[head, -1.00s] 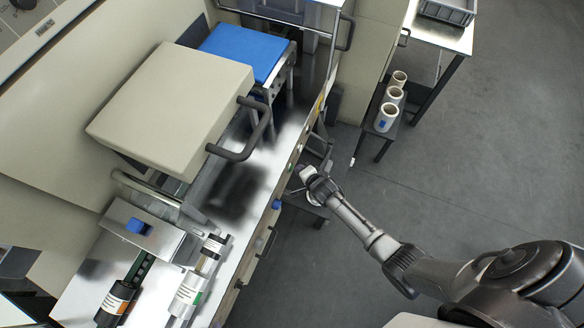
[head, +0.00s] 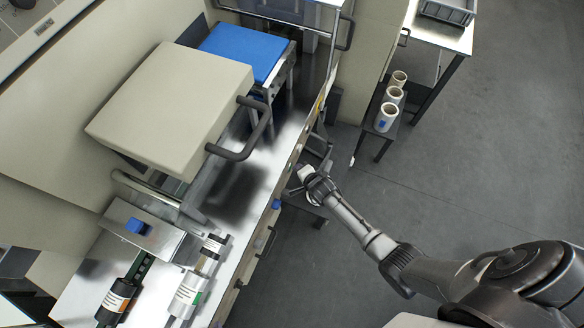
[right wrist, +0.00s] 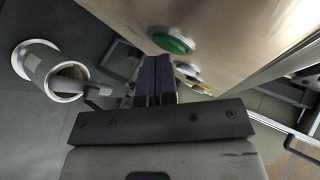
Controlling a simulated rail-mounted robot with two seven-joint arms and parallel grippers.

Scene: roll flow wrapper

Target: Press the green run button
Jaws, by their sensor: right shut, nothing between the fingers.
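The green run button (right wrist: 172,42) is a round green cap in a pale ring on the machine's metal front panel, at the top of the right wrist view. My right gripper (right wrist: 153,62) is shut and empty, its dark fingertips just below and left of the button in that view. I cannot tell how large the gap is, but the whole cap face shows. In the head view the right gripper (head: 300,176) is beside the machine's front edge, and the button is too small to make out clearly there. My left gripper is not in view.
Another pale round control (right wrist: 187,70) sits farther along the panel. A beige cover with a dark handle (head: 240,130) stands over the machine bed. A small rack with white rolls (head: 388,117) stands beyond. The floor to the right is open.

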